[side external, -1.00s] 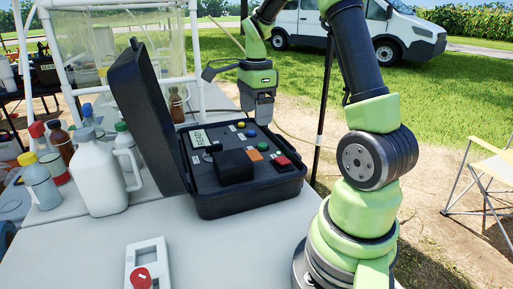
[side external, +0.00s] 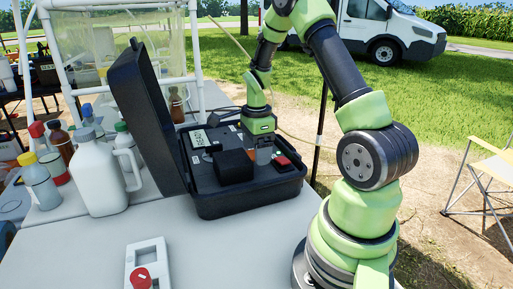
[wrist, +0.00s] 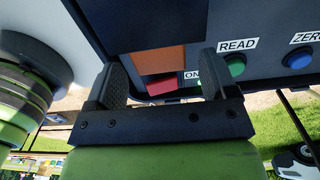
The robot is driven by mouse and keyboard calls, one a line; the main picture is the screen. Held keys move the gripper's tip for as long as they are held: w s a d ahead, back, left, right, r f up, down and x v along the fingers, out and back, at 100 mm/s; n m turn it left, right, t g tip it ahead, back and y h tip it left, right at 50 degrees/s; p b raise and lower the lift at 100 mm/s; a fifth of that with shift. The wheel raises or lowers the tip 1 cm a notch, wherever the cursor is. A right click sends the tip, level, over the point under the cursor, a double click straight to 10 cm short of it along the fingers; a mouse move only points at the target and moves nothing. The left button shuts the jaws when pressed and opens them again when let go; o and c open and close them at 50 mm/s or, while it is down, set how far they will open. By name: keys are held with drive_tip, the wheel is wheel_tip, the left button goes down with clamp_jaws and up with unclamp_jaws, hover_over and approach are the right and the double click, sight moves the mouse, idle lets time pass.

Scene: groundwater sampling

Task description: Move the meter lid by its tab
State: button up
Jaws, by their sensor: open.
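The open black meter case (side external: 250,207) stands on the table, with its large case lid (side external: 150,115) raised at the left. A black block (side external: 233,166), seemingly the meter lid, sits on the panel. An orange piece (wrist: 158,59), seemingly its tab, shows between my fingers in the wrist view; I cannot tell whether it joins the block. In the wrist view my gripper (wrist: 162,60) is open, a finger on each side of the orange piece, with gaps.
A red piece (side external: 283,162) lies right of my gripper. The green READ button (wrist: 235,66) and blue ZERO button (wrist: 298,58) are close to one finger. White jug (side external: 99,175) and bottles stand left of the case. The front table is mostly clear.

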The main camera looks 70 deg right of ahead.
sight(218, 160)
drive_tip(key=c, duration=1.3)
drive_tip(key=shift+r, duration=0.15)
drive_tip(key=shift+w+a+r, duration=0.25)
drive_tip(key=shift+w+r, duration=0.05)
drive_tip(key=shift+r, duration=0.15)
drive_tip(key=shift+w+a+r, duration=0.25)
drive_tip(key=shift+r, duration=0.15)
drive_tip(key=w+a+r, duration=0.1)
drive_tip(key=w+a, duration=0.1)
drive_tip(key=w+a+r, duration=0.1)
drive_tip(key=w+a, duration=0.1)
drive_tip(key=w+a+r, duration=0.1)
drive_tip(key=w+a, duration=0.1)
drive_tip(key=shift+r, duration=0.4)
drive_tip(key=shift+w+a+f, duration=0.1)
drive_tip(key=shift+w+a, duration=1)
drive_tip(key=shift+a, duration=0.05)
